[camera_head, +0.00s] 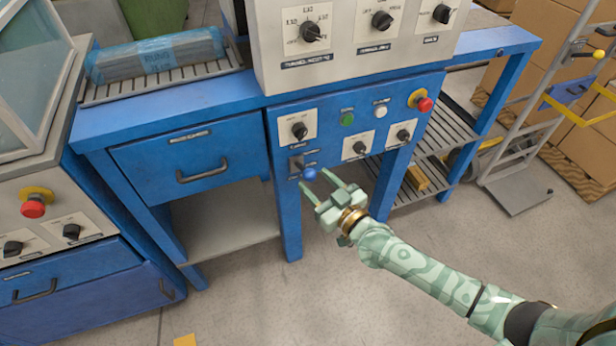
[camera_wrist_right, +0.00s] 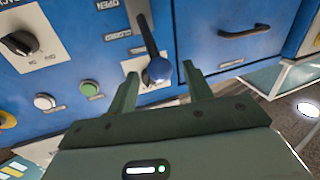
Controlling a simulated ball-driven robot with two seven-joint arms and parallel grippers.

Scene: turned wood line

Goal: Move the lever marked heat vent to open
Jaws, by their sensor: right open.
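In the right wrist view the knob (camera_wrist_right: 158,71) and dark shaft (camera_wrist_right: 147,37) stick out toward me; one label (camera_wrist_right: 117,37) seems to read OPEN. I cannot tell exactly where the lever stands in its travel. My right gripper (camera_head: 314,178) is open, its fingertips on either side of the knob. It also shows in the right wrist view (camera_wrist_right: 160,71). I cannot tell whether they touch the knob. My left gripper is out of view.
Rotary knobs (camera_head: 299,130), a green button (camera_head: 347,119), a white button (camera_head: 380,111) and a red stop button (camera_head: 424,104) share the panel. A drawer handle (camera_head: 202,171) is left of the lever. The floor in front is clear.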

